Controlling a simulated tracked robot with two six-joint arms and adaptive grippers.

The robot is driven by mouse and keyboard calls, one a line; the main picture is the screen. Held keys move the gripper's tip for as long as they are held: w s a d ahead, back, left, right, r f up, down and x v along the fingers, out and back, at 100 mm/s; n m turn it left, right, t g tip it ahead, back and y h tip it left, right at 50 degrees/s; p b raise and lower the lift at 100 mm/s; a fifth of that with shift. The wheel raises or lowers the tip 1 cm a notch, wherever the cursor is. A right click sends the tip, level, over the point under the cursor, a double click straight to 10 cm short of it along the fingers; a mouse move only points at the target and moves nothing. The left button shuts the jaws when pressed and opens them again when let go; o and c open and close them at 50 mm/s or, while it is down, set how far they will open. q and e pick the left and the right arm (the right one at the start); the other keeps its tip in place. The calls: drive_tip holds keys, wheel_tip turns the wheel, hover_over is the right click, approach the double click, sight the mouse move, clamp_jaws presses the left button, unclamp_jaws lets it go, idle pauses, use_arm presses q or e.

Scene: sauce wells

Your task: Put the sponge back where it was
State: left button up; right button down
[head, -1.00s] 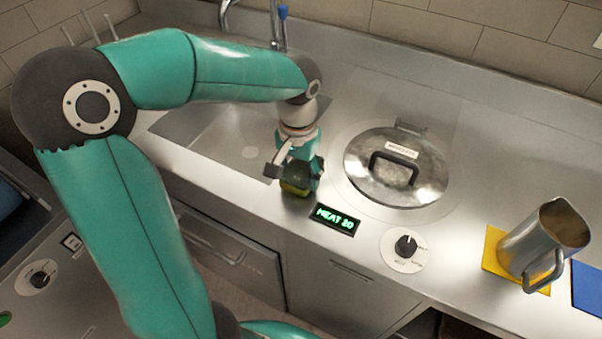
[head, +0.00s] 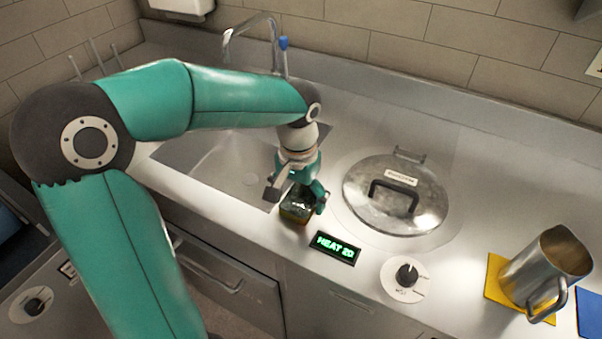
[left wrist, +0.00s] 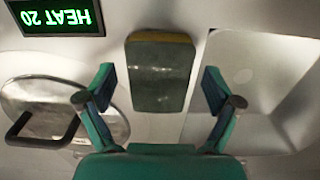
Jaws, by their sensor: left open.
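The sponge (head: 297,205), dark green on top with a yellow layer below, rests on the steel counter between the sink and the lidded well. In the left wrist view the sponge (left wrist: 160,75) lies between and a little beyond my open fingertips, with a gap on each side. My left gripper (head: 297,192) is open just above the sponge; its fingers also show in the left wrist view (left wrist: 160,92). My right gripper is not in view.
The sink (head: 225,165) is left of the sponge. The lidded well (head: 420,213), the HEAT 20 display (head: 335,248) and a knob (head: 406,275) are to its right. A steel jug (head: 545,268) stands on a yellow mat (head: 495,282) farther right.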

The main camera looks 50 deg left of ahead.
sight(298, 201)
use_arm(q)
wheel_tip(298, 201, up, 11)
drive_tip(key=p, duration=0.1)
drive_tip(key=shift+f, duration=0.15)
idle(0.5)
